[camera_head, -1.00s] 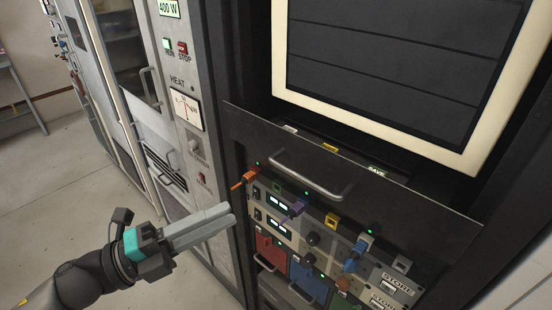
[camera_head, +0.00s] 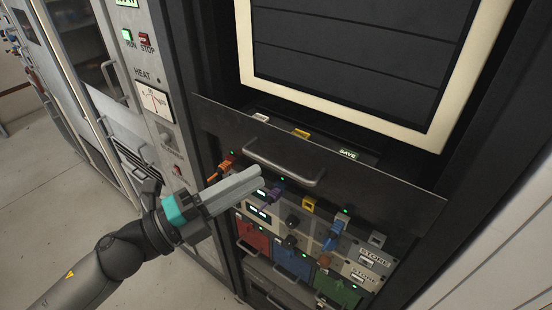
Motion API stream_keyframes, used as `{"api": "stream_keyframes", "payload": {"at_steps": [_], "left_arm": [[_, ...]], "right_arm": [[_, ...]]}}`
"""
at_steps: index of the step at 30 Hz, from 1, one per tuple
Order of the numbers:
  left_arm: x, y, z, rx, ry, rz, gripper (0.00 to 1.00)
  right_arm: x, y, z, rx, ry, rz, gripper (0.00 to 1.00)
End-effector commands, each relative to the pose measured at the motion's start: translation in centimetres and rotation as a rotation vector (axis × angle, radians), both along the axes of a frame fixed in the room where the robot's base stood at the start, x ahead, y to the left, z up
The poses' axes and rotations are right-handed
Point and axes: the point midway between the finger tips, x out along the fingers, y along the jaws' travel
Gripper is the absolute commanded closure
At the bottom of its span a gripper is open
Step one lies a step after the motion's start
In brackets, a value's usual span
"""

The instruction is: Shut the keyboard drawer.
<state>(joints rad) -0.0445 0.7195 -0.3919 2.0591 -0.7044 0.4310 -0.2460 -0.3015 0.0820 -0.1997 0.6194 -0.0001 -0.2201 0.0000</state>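The keyboard drawer (camera_head: 370,188) is a dark panel with a metal bar handle (camera_head: 284,165), below the cream-framed screen in the rack. It stands out from the rack, and a strip of its inside with a few coloured labels shows behind its front. My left gripper (camera_head: 259,174) is in front of the rack, just below and left of the handle. Its two grey fingers lie close together and it looks shut with nothing between them. I cannot tell whether it touches the drawer. My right gripper is not in view.
Below the drawer, a panel carries plugged orange, purple and blue cables (camera_head: 335,229), switches and red, blue and green modules (camera_head: 292,260). A cabinet with a heat meter (camera_head: 155,103) and buttons stands at the left. The floor (camera_head: 60,185) at the left is clear.

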Motion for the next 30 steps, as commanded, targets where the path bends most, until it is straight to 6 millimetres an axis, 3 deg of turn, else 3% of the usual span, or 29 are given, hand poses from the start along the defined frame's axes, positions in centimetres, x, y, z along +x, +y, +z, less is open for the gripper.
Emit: {"api": "stream_keyframes", "payload": {"at_steps": [12,24,30], "left_arm": [[2.6,-4.3,1.0,-0.001,-0.001,-0.001,0.74],[2.9,-4.8,1.0,0.001,-0.001,0.000,0.74],[2.9,-4.8,1.0,0.000,0.000,0.000,0.96]], "right_arm": [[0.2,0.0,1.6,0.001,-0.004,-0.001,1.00],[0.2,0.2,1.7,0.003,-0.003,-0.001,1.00],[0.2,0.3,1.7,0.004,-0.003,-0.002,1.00]]}}
